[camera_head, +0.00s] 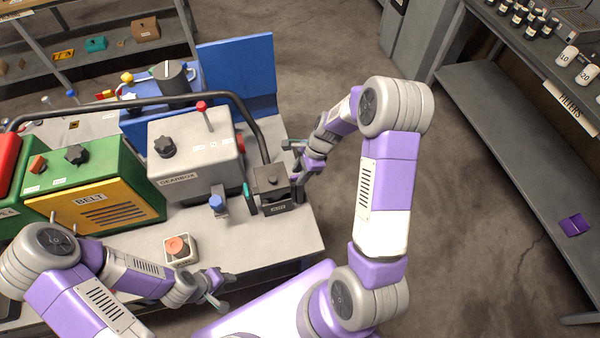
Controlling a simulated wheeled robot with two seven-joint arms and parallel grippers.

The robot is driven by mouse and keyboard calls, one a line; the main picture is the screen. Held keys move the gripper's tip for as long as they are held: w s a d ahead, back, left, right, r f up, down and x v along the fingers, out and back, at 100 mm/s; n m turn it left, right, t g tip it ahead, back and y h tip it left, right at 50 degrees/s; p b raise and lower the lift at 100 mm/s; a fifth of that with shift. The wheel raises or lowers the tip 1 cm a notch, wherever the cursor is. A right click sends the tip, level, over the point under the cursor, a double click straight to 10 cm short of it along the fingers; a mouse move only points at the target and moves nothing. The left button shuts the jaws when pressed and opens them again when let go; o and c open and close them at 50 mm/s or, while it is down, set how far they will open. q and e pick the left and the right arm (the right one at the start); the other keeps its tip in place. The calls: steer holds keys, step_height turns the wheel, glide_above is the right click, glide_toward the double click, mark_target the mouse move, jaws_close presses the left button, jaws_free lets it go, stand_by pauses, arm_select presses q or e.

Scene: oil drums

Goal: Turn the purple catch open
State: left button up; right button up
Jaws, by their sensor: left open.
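I cannot clearly pick out a purple catch on the bench. A small blue-violet piece (217,203) stands upright on a grey mount in front of the grey gearbox box (195,150); I cannot tell whether it is the catch. My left gripper (222,288) is open and empty over the bench's front edge, right of the orange push button (177,246) and below the blue-violet piece. My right gripper (294,170) is by the right side of the small dark box (271,190), its fingers apart; any contact there is unclear.
A green and yellow belt box (95,195) stands at left. A dark curved rail (235,105) arches over the bench, with blue panels behind. A purple block (574,225) lies on the lower right shelf. The floor between bench and shelf is clear.

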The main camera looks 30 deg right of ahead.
steer(key=shift+a+f, duration=0.1)
steer(key=shift+f, duration=0.05)
steer(key=shift+c, duration=0.4)
jaws_close()
steer(key=shift+n, duration=0.3)
steer(key=n+g+p, duration=0.1)
steer(key=n, duration=0.1)
steer(key=shift+w+n, duration=0.1)
steer(key=shift+n, duration=0.3)
steer(key=n+g, duration=0.1)
steer(key=n, duration=0.1)
steer(key=shift+n, duration=0.3)
steer(key=n+g, duration=0.1)
steer(key=n, duration=0.2)
steer(key=n+g+h, duration=0.1)
steer(key=n, duration=0.2)
steer(key=shift+w, duration=0.1)
steer(key=n+h, duration=0.1)
steer(key=n, duration=0.2)
steer(key=n+g+h, duration=0.1)
steer(key=n, duration=0.2)
steer(key=shift+a, duration=0.1)
